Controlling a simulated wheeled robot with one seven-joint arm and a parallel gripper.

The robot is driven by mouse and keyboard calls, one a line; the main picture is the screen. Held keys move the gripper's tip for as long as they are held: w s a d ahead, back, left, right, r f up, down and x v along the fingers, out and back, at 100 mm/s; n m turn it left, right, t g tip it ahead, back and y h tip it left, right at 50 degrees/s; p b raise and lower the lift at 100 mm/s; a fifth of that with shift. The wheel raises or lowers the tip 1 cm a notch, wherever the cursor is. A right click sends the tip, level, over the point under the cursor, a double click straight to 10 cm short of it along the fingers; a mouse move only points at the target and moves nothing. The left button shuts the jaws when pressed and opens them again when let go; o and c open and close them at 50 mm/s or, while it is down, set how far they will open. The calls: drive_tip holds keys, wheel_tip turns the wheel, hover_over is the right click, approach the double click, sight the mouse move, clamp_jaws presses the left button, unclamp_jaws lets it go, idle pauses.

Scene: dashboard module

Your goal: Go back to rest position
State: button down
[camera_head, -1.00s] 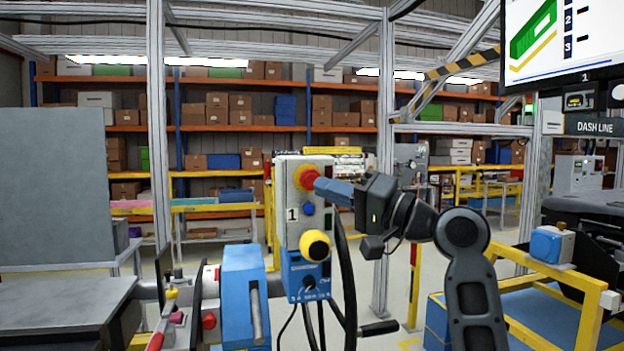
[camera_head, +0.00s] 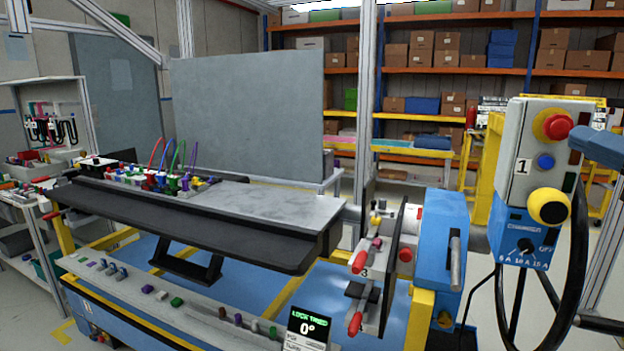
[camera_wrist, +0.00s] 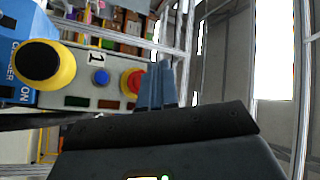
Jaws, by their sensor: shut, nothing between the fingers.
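My gripper (camera_head: 598,147) shows only at the right edge of the head view, as blue fingers beside the red button (camera_head: 553,125) of the grey control box (camera_head: 520,170). In the wrist view the blue fingers (camera_wrist: 161,75) are together and empty, with their tips close to the red button (camera_wrist: 132,82). I cannot tell whether they touch it. The box also carries a blue button (camera_head: 545,161), a large yellow-and-black knob (camera_head: 549,206) and a blue lower panel with a dial (camera_head: 525,246). Most of my arm is out of the head view.
A dashboard module (camera_head: 190,222) lies on a blue and yellow stand at the left, with several coloured connectors on it. A blue clamp unit (camera_head: 436,240) with a handle stands left of the control box. Black cables hang below the box. Shelves of boxes (camera_head: 430,60) stand behind.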

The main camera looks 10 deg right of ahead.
drive_tip(key=s+a+f+m+g+h, duration=0.1)
drive_tip(key=s+a+f+h, duration=0.2)
drive_tip(key=f, duration=0.6)
drive_tip(key=s+a+f+g+h, duration=0.1)
drive_tip(key=s+a+f, duration=0.3)
drive_tip(key=f, duration=0.6)
drive_tip(key=s+a+f+m+g+h, duration=0.1)
drive_tip(key=s+a+f+h, duration=0.1)
drive_tip(key=a+f, duration=0.55)
drive_tip(key=s+a+f+n, duration=0.2)
drive_tip(key=s+n, duration=0.2)
drive_tip(key=s, duration=0.4)
drive_tip(key=s+a+f+n+g+y, duration=0.1)
drive_tip(key=s+a+f+n, duration=0.1)
drive_tip(key=s, duration=0.7)
drive_tip(key=s+a+f+n+g+y, duration=0.1)
drive_tip(key=s+a+n, duration=0.3)
drive_tip(key=s, duration=0.5)
drive_tip(key=shift+f+n, duration=0.8)
drive_tip(key=shift+f, duration=0.05)
